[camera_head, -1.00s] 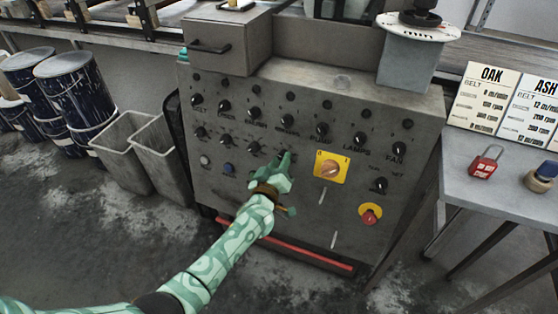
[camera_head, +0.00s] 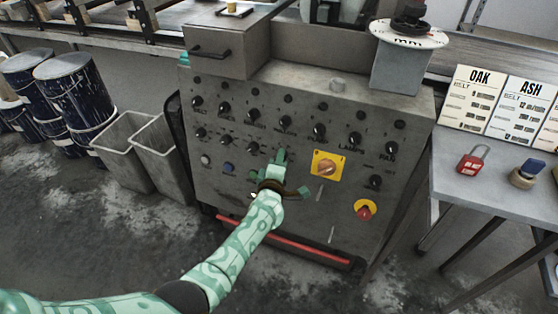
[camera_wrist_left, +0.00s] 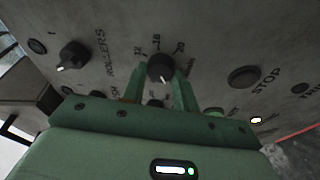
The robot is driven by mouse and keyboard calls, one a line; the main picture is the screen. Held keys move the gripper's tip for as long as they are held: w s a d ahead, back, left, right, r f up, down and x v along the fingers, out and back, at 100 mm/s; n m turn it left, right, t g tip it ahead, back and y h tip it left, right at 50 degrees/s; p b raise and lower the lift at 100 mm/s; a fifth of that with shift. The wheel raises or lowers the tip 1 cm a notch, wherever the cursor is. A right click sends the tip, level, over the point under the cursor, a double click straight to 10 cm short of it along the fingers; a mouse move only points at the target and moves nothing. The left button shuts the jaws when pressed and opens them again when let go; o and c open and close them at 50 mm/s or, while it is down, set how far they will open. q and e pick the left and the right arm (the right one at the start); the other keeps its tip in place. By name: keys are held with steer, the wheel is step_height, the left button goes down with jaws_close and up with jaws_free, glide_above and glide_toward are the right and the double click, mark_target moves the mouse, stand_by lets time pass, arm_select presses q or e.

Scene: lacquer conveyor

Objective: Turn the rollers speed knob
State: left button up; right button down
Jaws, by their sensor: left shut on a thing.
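The grey control panel (camera_head: 230,190) carries rows of small black knobs. My left gripper (camera_head: 281,157) is at the panel in the head view, at the right end of the second knob row, and hides the knob there. In the left wrist view its two green fingers (camera_wrist_left: 160,80) are shut on a black knob (camera_wrist_left: 160,67), one on each side. Numbers 12, 16 and 20 are printed around this knob. Lettering ROLLERS stands between it and another black knob (camera_wrist_left: 72,55) to its left; I cannot tell which knob it labels. My right gripper is not in view.
A yellow-plated switch (camera_head: 326,166), a black knob (camera_head: 375,182) and a red emergency stop (camera_head: 365,209) are right of my gripper. A side table (camera_head: 480,185) holds a red padlock (camera_head: 472,163) and OAK and ASH cards (camera_head: 478,97). Bins (camera_head: 160,160) stand left.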

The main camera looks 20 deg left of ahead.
arm_select(q)
steer(key=shift+n, duration=0.4)
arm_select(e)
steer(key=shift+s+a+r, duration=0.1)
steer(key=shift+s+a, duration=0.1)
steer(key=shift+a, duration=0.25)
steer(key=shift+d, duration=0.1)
arm_select(q)
steer(key=o, duration=0.8)
steer(key=shift+o, duration=0.8)
steer(key=s+d+p, duration=0.1)
steer(key=s+p, duration=0.2)
steer(key=s, duration=0.5)
steer(key=s+d+r+p, duration=0.1)
steer(key=s+p, duration=0.3)
steer(key=s, duration=0.4)
steer(key=shift+d+r, duration=0.3)
steer(key=shift+d, duration=0.05)
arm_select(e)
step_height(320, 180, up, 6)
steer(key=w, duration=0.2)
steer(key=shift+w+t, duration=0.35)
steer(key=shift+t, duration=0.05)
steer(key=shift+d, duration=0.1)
